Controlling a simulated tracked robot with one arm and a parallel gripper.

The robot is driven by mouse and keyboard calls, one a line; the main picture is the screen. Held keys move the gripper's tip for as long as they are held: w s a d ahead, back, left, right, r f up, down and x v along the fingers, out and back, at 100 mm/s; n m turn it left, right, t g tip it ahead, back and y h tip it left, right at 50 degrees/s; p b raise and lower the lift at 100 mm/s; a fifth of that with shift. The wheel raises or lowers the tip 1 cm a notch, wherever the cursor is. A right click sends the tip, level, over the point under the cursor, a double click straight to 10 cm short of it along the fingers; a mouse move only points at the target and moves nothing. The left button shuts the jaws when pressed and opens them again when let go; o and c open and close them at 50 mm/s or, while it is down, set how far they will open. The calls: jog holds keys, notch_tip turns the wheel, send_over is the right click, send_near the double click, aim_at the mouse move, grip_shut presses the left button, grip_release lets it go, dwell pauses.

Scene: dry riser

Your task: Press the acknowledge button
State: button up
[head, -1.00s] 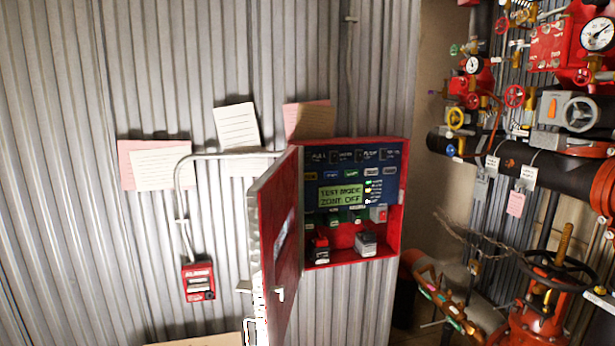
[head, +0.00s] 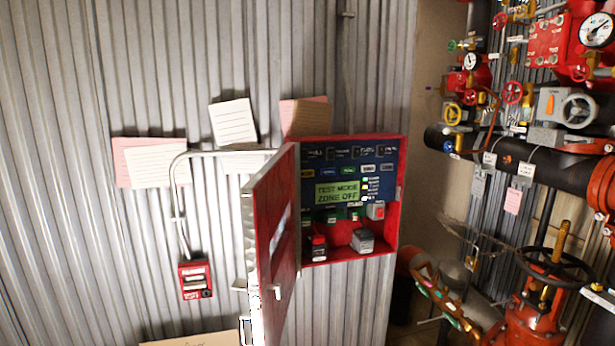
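A red alarm panel box (head: 398,215) is fixed to the corrugated wall, with its red door (head: 272,250) swung open to the left. Inside is a blue control face with a green display (head: 337,192) reading "TEST MODE ZONE OFF". A row of small buttons (head: 348,170) runs above the display, and small coloured lights are to its right. The button labels are too small to read, so I cannot tell which is the acknowledge button. The door hides the left edge of the control face. My gripper is not in view.
A red pull station (head: 195,279) with grey conduit is left of the door. Papers (head: 233,122) hang above. Red valves, gauges and a thick dark pipe (head: 510,160) crowd the right side. The space before the panel's open face looks clear; the door juts out on its left.

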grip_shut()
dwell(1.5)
